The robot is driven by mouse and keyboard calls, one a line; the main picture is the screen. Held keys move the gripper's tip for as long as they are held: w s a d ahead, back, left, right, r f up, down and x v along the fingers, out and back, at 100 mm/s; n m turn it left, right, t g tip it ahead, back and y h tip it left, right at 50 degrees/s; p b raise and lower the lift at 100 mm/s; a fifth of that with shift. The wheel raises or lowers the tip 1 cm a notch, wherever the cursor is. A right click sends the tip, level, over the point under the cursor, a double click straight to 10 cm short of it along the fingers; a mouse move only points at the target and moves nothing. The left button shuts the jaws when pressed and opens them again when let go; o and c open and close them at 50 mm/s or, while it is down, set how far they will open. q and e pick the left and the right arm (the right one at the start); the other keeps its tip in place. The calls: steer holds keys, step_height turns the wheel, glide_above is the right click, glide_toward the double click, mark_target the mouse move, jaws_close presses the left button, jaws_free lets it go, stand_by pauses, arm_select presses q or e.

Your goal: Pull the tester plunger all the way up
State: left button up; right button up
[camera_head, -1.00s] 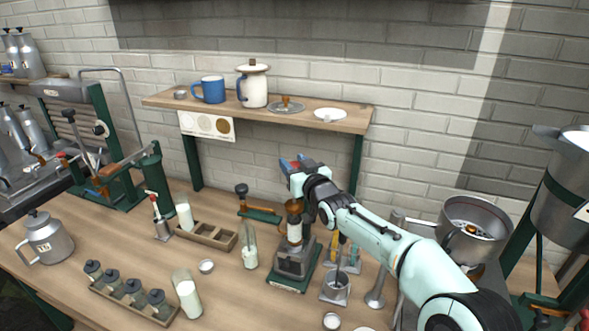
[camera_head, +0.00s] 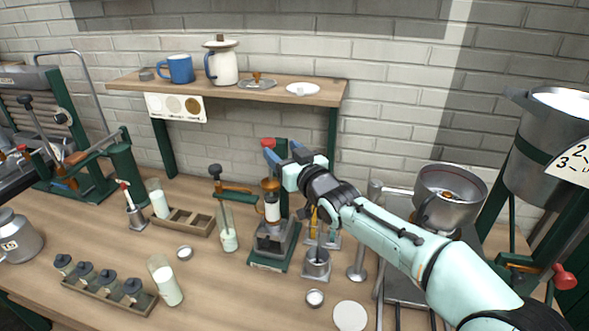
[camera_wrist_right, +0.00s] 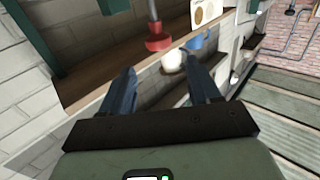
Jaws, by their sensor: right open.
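The tester (camera_head: 274,235) stands on the bench on a green base, with an upright glass cylinder (camera_head: 271,210) that has white below and an amber top. A red knob (camera_head: 267,143), apparently the plunger's, shows above it at the fingertips of my right gripper (camera_head: 275,153). In the right wrist view, which is upside down, the red knob (camera_wrist_right: 158,42) sits on a thin rod. There it lies just beyond the open fingers of my right gripper (camera_wrist_right: 162,72), not clasped. The link between knob and cylinder is partly hidden in the head view. My left gripper is out of view.
A wall shelf (camera_head: 215,91) with a blue mug (camera_head: 178,69) and white pot (camera_head: 222,66) is behind. A milk glass (camera_head: 228,230) stands left of the tester. A metal cup (camera_head: 316,263) stands to its right. The front bench is partly clear.

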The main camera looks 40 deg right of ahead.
steer(key=shift+s+a+b, duration=0.2)
steer(key=shift+s+b, duration=0.2)
steer(key=shift+s, duration=2.15)
